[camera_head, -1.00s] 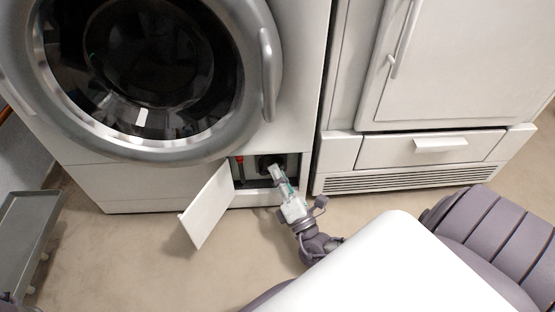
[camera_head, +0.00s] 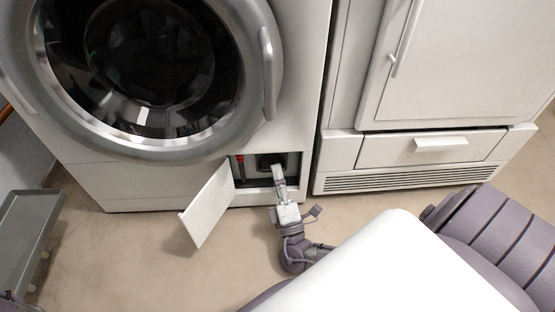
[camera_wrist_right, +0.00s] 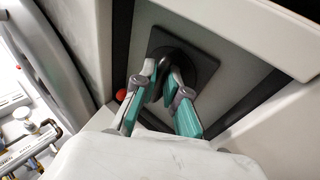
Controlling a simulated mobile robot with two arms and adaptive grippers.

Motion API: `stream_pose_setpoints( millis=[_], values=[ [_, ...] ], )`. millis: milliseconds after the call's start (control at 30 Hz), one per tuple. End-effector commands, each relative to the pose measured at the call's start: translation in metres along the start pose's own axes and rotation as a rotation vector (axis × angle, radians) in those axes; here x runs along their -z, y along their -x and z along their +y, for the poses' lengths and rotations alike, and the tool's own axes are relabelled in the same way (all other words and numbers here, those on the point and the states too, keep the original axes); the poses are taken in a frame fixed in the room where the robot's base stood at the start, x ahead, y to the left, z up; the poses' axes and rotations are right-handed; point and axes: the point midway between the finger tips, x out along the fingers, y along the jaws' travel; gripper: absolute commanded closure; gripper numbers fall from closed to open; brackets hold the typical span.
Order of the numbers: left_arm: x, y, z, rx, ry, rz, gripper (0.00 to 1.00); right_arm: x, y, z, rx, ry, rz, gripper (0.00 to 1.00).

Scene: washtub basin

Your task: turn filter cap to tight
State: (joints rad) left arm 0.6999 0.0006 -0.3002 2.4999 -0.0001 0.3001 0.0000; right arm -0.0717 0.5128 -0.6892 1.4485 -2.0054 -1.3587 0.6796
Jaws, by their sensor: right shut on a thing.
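The black filter cap (camera_wrist_right: 176,62) sits on a dark square plate in the right wrist view. It also shows as a dark shape in the head view (camera_head: 268,161), inside the open compartment at the washer's lower right. My right gripper (camera_wrist_right: 163,84) is shut on the cap's raised grip, with one teal-padded finger on each side. In the head view the right gripper (camera_head: 278,172) reaches into the compartment from below. The cap's exact angle and any markings cannot be made out. My left gripper is not in view.
The white compartment door (camera_head: 208,205) hangs open to the left of my right arm. A red part (camera_head: 240,166) is in the compartment's left side. A white cabinet (camera_head: 420,160) stands to the right. A grey cart (camera_head: 22,240) is at far left. Beige floor lies clear in front.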

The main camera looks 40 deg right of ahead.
Motion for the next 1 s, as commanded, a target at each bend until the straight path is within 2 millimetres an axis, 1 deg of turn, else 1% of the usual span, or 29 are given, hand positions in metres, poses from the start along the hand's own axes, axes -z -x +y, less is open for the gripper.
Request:
stream_pose_setpoints(
  millis=[200, 233, 267, 300, 800, 867, 1000],
  values=[
    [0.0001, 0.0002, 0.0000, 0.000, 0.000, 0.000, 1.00, -0.0004, 0.0005, -0.0009, 0.003, -0.001, -0.002, 1.00],
    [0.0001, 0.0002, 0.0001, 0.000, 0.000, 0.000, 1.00, -0.0004, 0.0005, -0.0009, 0.003, -0.001, -0.002, 0.85],
    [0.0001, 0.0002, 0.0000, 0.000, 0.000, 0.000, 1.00, -0.0005, 0.0005, -0.0009, 0.003, -0.001, -0.002, 0.80],
    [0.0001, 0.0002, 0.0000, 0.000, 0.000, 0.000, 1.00, -0.0004, 0.0005, -0.0009, 0.003, 0.000, -0.002, 0.77],
    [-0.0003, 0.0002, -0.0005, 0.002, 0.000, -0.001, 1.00, -0.0005, 0.0000, 0.0001, 0.004, 0.012, 0.008, 0.77],
    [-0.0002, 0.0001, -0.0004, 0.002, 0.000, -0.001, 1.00, -0.0010, -0.0002, 0.0006, 0.009, 0.038, 0.026, 0.77],
    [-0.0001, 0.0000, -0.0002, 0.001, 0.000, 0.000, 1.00, -0.0032, -0.0010, 0.0030, 0.036, 0.169, 0.113, 0.77]
  ],
)
